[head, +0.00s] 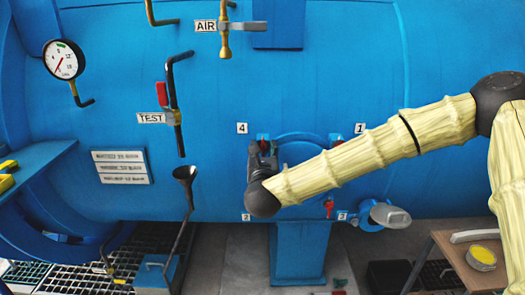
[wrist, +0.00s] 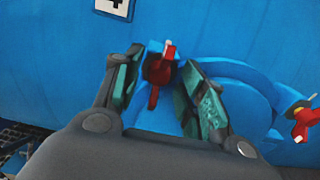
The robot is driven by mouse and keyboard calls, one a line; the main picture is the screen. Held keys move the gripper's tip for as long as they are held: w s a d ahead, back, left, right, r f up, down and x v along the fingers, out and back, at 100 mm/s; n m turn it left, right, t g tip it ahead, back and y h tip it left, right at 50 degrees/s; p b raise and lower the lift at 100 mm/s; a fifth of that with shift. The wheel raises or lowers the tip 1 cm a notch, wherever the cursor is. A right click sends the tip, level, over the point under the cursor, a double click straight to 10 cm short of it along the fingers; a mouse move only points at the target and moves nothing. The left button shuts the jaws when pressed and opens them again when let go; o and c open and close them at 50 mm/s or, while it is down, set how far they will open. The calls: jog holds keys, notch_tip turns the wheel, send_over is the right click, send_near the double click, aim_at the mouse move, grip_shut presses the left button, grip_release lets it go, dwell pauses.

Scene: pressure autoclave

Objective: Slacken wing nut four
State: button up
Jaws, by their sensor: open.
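Wing nut four is a red wing nut with a pale stud end, below the label 4 (head: 242,128). In the wrist view the wing nut (wrist: 155,72) shows between the two jaws, its wings pointing roughly up and down. My gripper (wrist: 158,80) is open, with one teal-padded finger to each side of the nut. I cannot tell whether either finger touches it. In the head view my gripper (head: 262,150) is at the upper left of the round blue door, and it hides most of the nut.
Another red wing nut (wrist: 303,122) is at the right in the wrist view. The head view shows a red nut by label 1 (head: 360,128) and one (head: 329,207) lower right. A black funnel (head: 186,174) and pipe stand left of my gripper. A wooden table (head: 450,248) is at lower right.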

grip_shut()
